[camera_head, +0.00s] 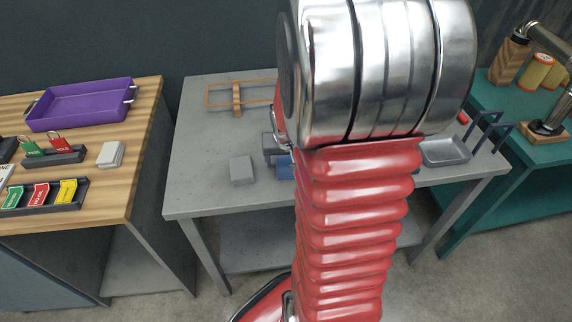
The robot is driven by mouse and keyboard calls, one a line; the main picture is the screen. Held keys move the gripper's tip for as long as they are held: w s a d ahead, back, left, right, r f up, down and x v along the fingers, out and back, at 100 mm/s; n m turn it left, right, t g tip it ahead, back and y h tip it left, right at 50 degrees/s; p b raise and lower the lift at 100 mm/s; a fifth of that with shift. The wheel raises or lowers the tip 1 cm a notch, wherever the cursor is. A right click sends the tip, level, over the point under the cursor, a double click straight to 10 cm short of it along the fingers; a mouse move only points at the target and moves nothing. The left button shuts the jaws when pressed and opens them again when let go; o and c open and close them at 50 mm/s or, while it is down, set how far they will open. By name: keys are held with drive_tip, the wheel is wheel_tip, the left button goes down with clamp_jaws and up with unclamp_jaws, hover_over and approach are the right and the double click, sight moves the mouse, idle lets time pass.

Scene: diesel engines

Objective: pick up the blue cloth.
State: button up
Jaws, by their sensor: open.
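A small blue patch (284,168), possibly the blue cloth, shows on the grey table (207,182), at the left edge of my arm. My arm hides most of it, so I cannot tell its shape or whether it is folded. A grey-blue block-like thing (269,144) is just behind it, also partly hidden. My red and chrome arm stands large in front of the middle of the grey table. My gripper does not show in this view.
A grey block (241,170) and an orange wire frame (237,97) are on the grey table's left part. A grey tray (446,151) is on its right. A wooden bench with a purple tray (81,104) stands left, a green table (489,96) right.

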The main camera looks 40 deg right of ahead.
drive_tip(key=shift+f, duration=0.2)
drive_tip(key=shift+c, duration=0.3)
drive_tip(key=c, duration=1.1)
